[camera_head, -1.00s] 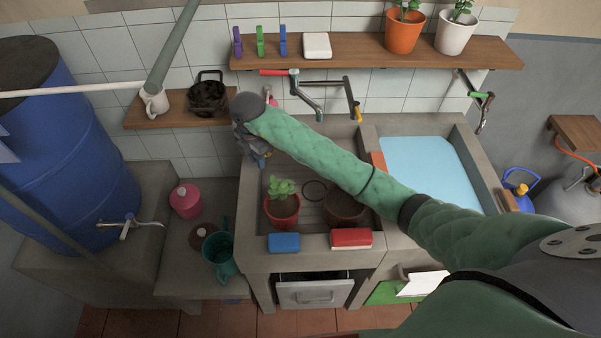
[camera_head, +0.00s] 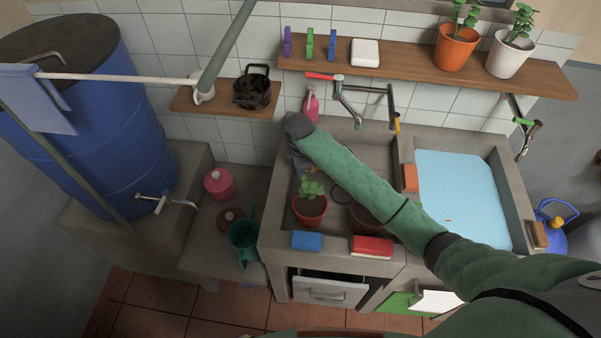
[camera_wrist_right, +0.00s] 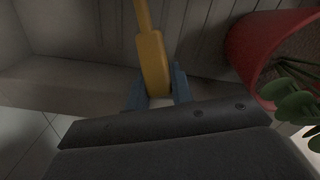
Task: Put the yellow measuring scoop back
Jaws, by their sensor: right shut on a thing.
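The yellow measuring scoop (camera_wrist_right: 153,62) shows in the right wrist view as a yellow bar, narrow at the top and wider lower down. My right gripper (camera_wrist_right: 158,88) is shut on it, with one blue-grey finger on each side. In the head view my right gripper (camera_head: 303,170) is low at the back left of the left sink basin (camera_head: 340,218), behind a potted plant. My forearm and wrist cover much of it there, and I cannot make out the scoop in that view. My left gripper is not in view.
The red plant pot (camera_head: 309,209) stands close beside my right gripper and shows in the right wrist view (camera_wrist_right: 262,50). A brown pot (camera_head: 368,215) is under my forearm. Blue (camera_head: 307,241) and red (camera_head: 372,247) blocks lie on the front rim. A tap (camera_head: 348,100) hangs above.

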